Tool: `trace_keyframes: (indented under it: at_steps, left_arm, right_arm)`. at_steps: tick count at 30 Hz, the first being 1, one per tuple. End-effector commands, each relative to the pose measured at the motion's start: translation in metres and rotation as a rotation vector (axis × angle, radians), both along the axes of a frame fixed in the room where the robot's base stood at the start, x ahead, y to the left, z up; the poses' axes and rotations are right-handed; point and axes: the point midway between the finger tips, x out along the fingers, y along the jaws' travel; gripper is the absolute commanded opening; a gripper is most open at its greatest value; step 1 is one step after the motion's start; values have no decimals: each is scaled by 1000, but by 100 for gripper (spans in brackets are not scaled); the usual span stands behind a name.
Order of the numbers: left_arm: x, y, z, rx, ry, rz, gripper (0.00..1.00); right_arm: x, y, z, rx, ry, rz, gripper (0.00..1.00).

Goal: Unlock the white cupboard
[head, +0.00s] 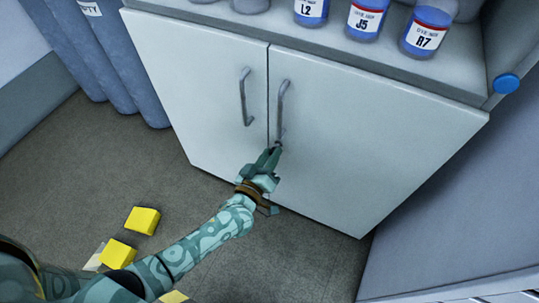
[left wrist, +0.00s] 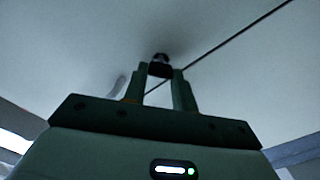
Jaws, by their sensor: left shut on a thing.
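The white cupboard (head: 200,90) has two closed doors with a dark vertical seam between them. Each door has a grey bar handle, the left one (head: 245,97) and the right one (head: 282,108), close to the seam. My left gripper (head: 275,150) is at the seam, just below the right handle. In the left wrist view its fingers (left wrist: 161,85) are shut on a small dark piece, likely a key or lock knob (left wrist: 160,66), against the door face. Its exact shape is hidden between the fingers. My right gripper is not in view.
Bottles with blue contents, labelled L2 (head: 311,10), J5 (head: 366,18) and R7 (head: 428,30), stand on the cupboard top. Blue-grey cylinders (head: 105,60) stand at the left. Yellow blocks (head: 142,220) lie on the floor near my left arm. A grey wall (head: 450,210) is at the right.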

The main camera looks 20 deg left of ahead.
Motion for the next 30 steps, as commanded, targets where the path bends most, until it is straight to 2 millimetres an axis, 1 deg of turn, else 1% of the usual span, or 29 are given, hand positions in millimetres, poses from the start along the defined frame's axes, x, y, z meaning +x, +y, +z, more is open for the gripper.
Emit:
trace_keyframes:
  at_steps: [6,13,21,30]
  left_arm:
    - [0,1,-1,-205,8,0,4]
    - [0,2,-2,-423,16,0,4]
    - [0,2,-4,-658,26,0,4]
    - [-1,2,-5,-838,32,2,4]
  right_arm:
    - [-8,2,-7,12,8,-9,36]
    - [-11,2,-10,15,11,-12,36]
    - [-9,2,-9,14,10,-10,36]
    - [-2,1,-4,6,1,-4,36]
